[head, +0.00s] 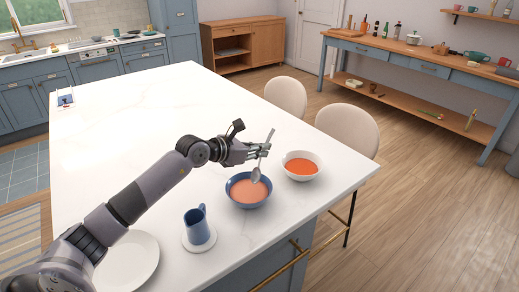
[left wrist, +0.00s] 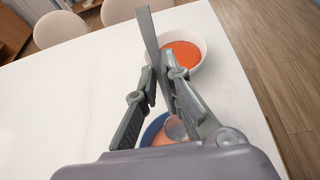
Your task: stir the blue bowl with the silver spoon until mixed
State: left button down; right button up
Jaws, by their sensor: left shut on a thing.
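The blue bowl (head: 248,204) stands on the white island top near its front edge and holds a pinkish-orange mix. My left gripper (head: 264,150) is above and behind the bowl, shut on the handle of the silver spoon (head: 256,174). The spoon is tilted, with its bowl end low over the mix; I cannot tell whether it touches the mix. In the left wrist view the spoon handle (left wrist: 148,40) rises between the fingers, and part of the blue bowl (left wrist: 152,128) shows below them. My right gripper is not in view.
A white bowl (head: 300,175) with orange-red contents stands close to the right of the blue bowl. A blue mug (head: 195,222) on a white saucer (head: 201,246) and a white plate (head: 128,262) are to the left. Two chairs stand beyond.

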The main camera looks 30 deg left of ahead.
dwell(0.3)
pick_arm(q)
jog(key=shift+r+p, duration=1.7)
jog(key=shift+r, duration=0.85)
jog(key=shift+f, duration=0.1)
